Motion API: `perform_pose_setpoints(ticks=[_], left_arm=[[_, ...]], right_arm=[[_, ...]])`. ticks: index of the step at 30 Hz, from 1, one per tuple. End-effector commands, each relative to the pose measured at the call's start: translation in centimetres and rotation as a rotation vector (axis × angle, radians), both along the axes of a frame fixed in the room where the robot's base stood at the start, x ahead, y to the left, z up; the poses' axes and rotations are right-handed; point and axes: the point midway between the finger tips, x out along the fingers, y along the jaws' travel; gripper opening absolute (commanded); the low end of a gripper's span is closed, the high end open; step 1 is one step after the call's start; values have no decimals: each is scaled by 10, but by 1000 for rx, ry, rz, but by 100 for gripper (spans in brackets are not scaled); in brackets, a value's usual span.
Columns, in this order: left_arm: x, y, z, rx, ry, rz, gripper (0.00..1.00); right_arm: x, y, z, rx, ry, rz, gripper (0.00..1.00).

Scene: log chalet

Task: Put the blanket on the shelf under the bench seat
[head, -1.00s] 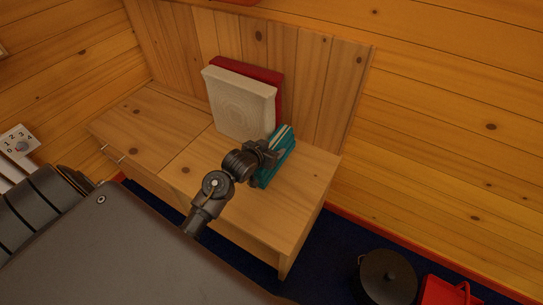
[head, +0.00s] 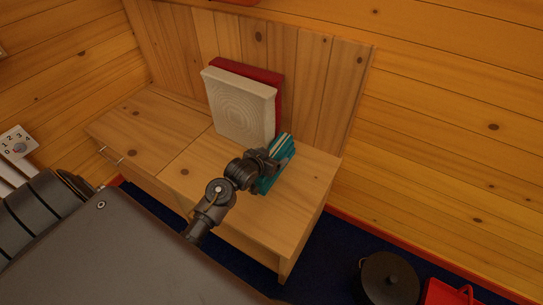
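The blanket (head: 284,150) is a teal folded bundle with pale stripes, standing on the right part of the wooden bench seat (head: 235,205). My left gripper (head: 270,160) is at the blanket's left side, touching or very close to it. The gripper's own wrist hides its fingertips and part of the blanket, so I cannot tell whether it is shut on it. The shelf under the seat is hidden by the seat and the bench's front from this height. My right gripper is not in view.
A cream cushion (head: 240,105) and a red cushion (head: 248,72) lean on the bench back. A black lidded pot (head: 389,279) and a red container (head: 445,293) stand on the dark blue floor at lower right. Dark floor lies before the bench.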

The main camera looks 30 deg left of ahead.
Motion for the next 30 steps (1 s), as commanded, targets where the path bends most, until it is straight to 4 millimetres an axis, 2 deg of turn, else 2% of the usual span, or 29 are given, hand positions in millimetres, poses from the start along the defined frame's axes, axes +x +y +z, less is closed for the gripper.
perform_pose_setpoints(ticks=[10,12,24,30], left_arm=[[0,0,5,0,-1,0,80],[-8,0,9,1,1,0,80],[-78,-2,48,1,1,0,80],[-100,-2,59,-1,1,0,80]], right_arm=[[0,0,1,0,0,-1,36],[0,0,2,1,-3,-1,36],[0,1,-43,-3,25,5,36],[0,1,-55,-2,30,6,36]])
